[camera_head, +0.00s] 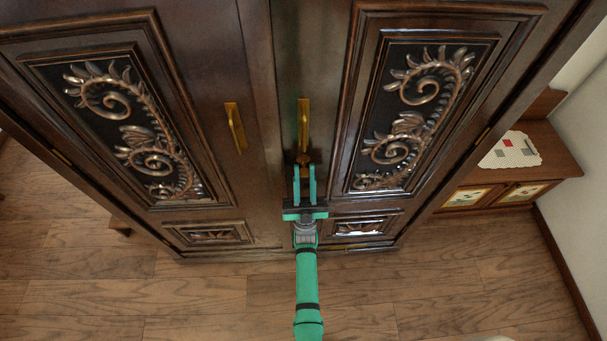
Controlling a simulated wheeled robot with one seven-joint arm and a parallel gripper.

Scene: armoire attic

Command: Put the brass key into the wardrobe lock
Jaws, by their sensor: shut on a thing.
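The dark wooden wardrobe (258,60) fills the upper part of the view, with both its doors shut. A brass handle (303,120) stands on the right door, and a small brass piece (303,159) shows just below it, right at my fingertips. My gripper (304,170) points at the right door below the handle, its two teal fingers shut on that brass piece, which looks like the brass key. I cannot tell the key from the lock plate here, nor whether the key's tip is in the lock. The keyhole is hidden.
A second brass handle (235,127) is on the left door. A low wooden cabinet (540,160) with a white cloth (511,150) stands at the right by the wall. The wooden floor (210,295) in front of the wardrobe is clear.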

